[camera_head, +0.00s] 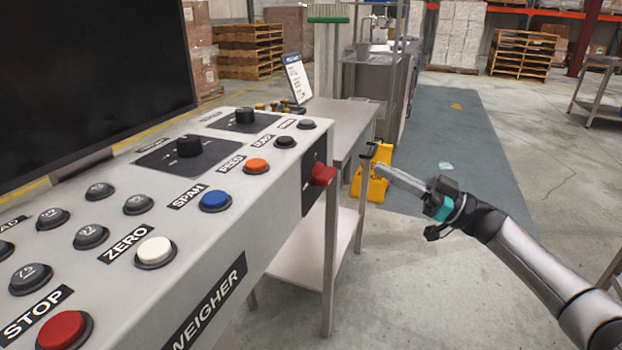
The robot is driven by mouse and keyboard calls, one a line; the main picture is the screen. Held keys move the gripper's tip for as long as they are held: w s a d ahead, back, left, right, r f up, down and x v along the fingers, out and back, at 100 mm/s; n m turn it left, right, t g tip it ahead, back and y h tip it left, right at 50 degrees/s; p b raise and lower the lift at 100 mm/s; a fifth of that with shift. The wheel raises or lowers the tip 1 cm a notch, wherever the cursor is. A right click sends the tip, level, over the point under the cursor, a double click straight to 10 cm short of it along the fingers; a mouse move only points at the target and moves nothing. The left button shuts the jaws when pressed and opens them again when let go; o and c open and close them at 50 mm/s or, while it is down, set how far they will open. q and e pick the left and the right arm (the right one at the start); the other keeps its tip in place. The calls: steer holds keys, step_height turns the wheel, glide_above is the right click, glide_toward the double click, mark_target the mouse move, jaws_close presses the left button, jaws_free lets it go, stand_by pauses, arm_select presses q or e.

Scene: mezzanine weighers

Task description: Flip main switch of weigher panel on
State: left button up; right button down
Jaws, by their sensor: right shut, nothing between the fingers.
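The weigher panel (215,240) is a pale grey console along the left, marked WEIGHER on its front. On its right end is a dark plate with a red handle (322,174), which looks like the main switch. The handle sticks out to the right; I cannot tell whether it stands at on or off. My right gripper (384,172) is shut and empty. It points left toward the red handle, with a visible gap between them in the picture. My left gripper is out of view.
The panel top carries a red STOP button (64,329), a white ZERO button (155,251), a blue SPAN button (215,200), an orange button (256,165) and dark knobs. A metal table (345,118) stands behind. A yellow floor sign (368,188) is beyond my gripper.

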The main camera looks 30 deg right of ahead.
mark_target(324, 176)
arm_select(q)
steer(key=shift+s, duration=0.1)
arm_select(e)
steer(key=shift+s+r, duration=0.1)
steer(key=b+x, duration=0.2)
steer(key=x, duration=0.8)
steer(key=shift+a+b, duration=0.1)
steer(key=shift+b, duration=0.25)
steer(key=shift+f+b, duration=0.5)
steer(key=shift+f, duration=0.6)
steer(key=shift+f+b, duration=0.6)
steer(key=shift+f, duration=0.15)
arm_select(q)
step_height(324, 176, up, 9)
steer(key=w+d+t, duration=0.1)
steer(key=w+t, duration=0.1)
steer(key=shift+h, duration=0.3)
arm_select(e)
steer(key=shift+f, duration=0.15)
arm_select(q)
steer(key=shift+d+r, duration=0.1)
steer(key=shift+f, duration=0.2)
